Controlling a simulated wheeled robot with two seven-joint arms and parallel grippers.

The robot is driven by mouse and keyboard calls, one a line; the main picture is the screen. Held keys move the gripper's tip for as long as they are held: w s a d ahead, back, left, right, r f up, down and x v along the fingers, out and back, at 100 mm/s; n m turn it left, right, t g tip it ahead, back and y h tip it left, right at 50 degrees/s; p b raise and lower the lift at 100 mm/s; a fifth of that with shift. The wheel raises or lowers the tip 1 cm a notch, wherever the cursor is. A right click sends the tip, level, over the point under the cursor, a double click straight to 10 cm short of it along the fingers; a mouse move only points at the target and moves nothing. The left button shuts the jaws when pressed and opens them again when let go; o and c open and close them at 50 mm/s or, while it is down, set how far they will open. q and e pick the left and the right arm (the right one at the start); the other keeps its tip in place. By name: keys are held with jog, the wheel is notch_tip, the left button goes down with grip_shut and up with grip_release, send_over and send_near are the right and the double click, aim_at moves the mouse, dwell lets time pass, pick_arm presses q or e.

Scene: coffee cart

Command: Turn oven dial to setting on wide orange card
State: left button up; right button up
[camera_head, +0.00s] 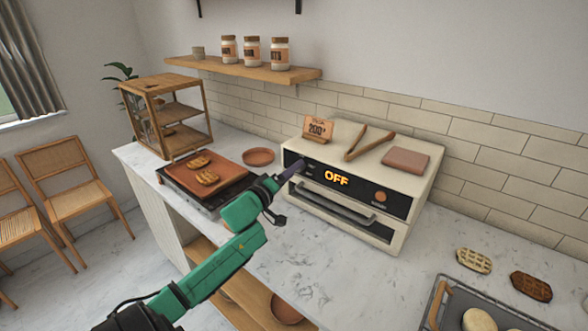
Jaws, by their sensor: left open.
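The cream oven (408,180) stands on the marble counter, its dark front panel showing OFF in orange. A round copper-brown dial (380,196) sits on the panel to the right of the display. An orange card (319,128) stands in a holder on top of the oven at the left; it seems to read 200, with smaller print too small to read. My left gripper (295,168) is at the left end of the front panel, away from the copper-brown dial. It is open, though its fingers are small and dark here. My right gripper is out of view.
Wooden tongs (369,143) and a brown folded item (405,160) lie on the oven. A griddle (225,180) with waffles is left of it. A handle bar (335,207) juts out below the panel. A tray (455,306) sits at the lower right. The counter front is clear.

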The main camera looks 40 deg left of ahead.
pick_arm(q)
jog(key=shift+w, duration=0.55)
grip_shut()
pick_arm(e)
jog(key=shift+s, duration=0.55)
